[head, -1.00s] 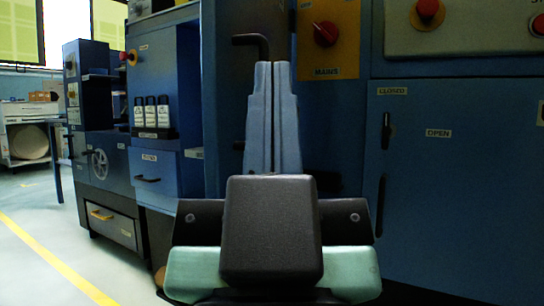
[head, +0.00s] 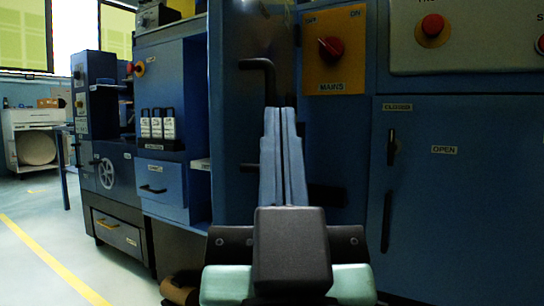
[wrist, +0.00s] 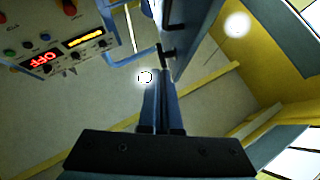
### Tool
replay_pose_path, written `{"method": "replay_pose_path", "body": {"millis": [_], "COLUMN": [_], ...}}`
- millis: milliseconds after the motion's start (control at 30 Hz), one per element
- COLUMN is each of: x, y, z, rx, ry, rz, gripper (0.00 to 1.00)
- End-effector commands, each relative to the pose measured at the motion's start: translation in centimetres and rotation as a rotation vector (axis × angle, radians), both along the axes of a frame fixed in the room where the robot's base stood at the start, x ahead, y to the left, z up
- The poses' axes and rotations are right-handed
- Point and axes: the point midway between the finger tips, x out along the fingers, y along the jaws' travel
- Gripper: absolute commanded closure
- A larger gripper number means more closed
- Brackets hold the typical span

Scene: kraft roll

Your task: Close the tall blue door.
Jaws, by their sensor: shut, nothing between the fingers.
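The tall blue door (head: 233,110) stands in the middle of the head view, seen at a steep angle beside the blue cabinet. A black bent handle (head: 262,66) sticks out from it near the top, and a second dark piece shows lower down. My gripper (head: 283,110) is shut and empty, its two blue-grey fingers together and pointing up and away, just below and right of the bent handle in the picture. In the wrist view the shut fingers (wrist: 161,75) point toward a black handle (wrist: 167,52) on a blue panel. I cannot tell whether they touch it.
Right of the door are a yellow MAINS panel (head: 332,50) with a red knob, and a lower blue door (head: 460,200) marked OPEN and CLOSED. Open floor with a yellow line (head: 50,255) lies at the far left.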

Motion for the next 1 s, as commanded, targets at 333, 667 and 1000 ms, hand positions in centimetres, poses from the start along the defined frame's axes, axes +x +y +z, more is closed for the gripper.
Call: {"method": "replay_pose_path", "body": {"millis": [333,667,1000], "x": [9.1,11.7,9.7], "y": [-1.3,-2.5,-3.6], "z": [-1.8,-5.8,-8.1], "rx": [0.151,0.379,0.722], "ry": [0.412,0.715,0.946], "rz": [0.224,0.423,0.643], "gripper": [1.00,1.00,1.00]}}
